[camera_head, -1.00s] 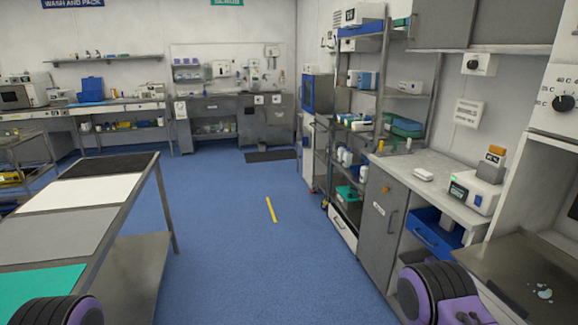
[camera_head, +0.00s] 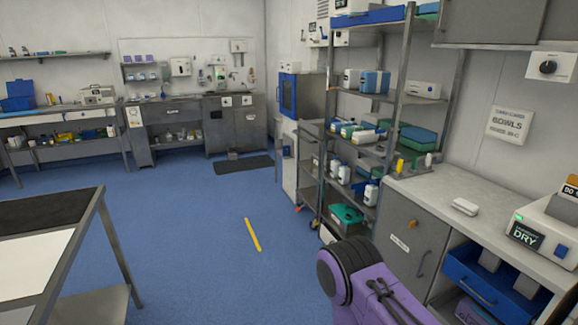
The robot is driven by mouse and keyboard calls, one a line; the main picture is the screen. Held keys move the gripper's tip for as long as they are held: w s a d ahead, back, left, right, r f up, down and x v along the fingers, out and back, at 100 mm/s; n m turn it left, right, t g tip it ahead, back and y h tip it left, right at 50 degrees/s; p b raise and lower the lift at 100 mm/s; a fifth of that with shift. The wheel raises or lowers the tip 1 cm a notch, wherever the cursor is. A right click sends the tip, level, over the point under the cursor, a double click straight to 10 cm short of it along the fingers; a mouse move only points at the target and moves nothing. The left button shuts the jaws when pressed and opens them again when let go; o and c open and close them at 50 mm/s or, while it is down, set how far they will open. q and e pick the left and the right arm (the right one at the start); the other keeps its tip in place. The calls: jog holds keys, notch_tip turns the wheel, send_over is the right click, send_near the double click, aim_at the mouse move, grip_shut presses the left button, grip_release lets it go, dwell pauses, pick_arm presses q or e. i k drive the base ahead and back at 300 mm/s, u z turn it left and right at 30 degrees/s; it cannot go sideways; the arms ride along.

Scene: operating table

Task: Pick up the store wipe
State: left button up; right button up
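I cannot tell for sure which thing is the store wipe. A small white rounded pack (camera_head: 465,206) lies on the pale counter (camera_head: 440,190) at the right, and it may be the wipe; no label on it can be read. A purple and black part of my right arm shows at the lower middle right, in front of the counter's cabinet. Its gripper fingers do not show. My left arm and gripper are out of the picture.
A white device marked DRY (camera_head: 545,232) stands right of the pack, above an open blue drawer (camera_head: 490,280). A shelf rack (camera_head: 397,75) with bottles and boxes stands behind. A steel table (camera_head: 108,240) is at left. Blue floor (camera_head: 200,220) between is clear.

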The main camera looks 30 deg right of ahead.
aim_at(471, 208)
jog(key=z, duration=0.4)
jog(key=i, duration=1.15)
jog(key=z, duration=0.75)
